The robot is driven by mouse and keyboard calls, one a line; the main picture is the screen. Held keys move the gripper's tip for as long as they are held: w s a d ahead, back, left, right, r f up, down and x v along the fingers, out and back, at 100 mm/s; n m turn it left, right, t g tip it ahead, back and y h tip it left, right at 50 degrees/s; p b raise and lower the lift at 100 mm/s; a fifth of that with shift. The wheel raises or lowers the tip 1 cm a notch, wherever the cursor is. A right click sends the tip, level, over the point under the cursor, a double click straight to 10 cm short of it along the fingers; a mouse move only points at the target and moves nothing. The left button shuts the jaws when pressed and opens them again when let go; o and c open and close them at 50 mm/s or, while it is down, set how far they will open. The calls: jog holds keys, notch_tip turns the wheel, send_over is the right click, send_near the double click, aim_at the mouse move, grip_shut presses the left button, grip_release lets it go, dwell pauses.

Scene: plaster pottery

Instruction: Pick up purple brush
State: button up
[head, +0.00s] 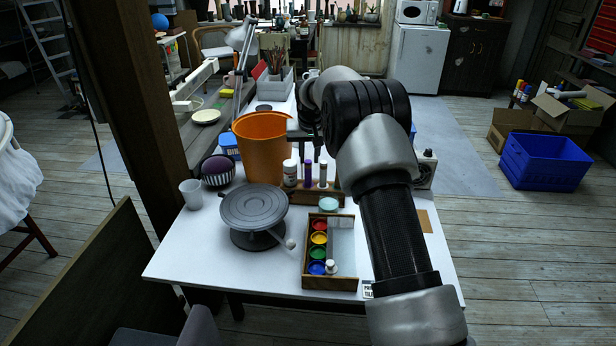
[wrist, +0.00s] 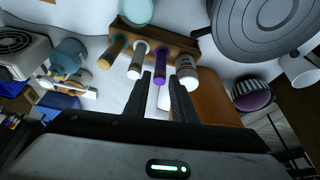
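The purple brush (head: 308,175) stands upright in a small wooden rack (head: 318,199) on the white table, between a white bottle (head: 290,172) and a pale-topped tool (head: 322,174). In the wrist view, the purple brush (wrist: 159,76) shows its purple end at my fingertips. My gripper (wrist: 160,80) is open, with one dark finger to each side of that end in the picture. I cannot tell the remaining depth or whether either finger touches it. In the head view, my arm hides most of the gripper.
An orange bucket (head: 262,142) stands close behind the rack. A grey turntable (head: 253,212) is to the left, with a striped purple bowl (head: 218,170) and a cup (head: 191,194) beyond it. A paint box (head: 331,257) lies in front. A brown-handled tool (wrist: 112,52) also stands in the rack.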

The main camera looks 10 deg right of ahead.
aim_at(308, 172)
jog(key=x, duration=1)
jog(key=shift+w, duration=0.15)
jog(key=shift+r, duration=0.1)
grip_shut()
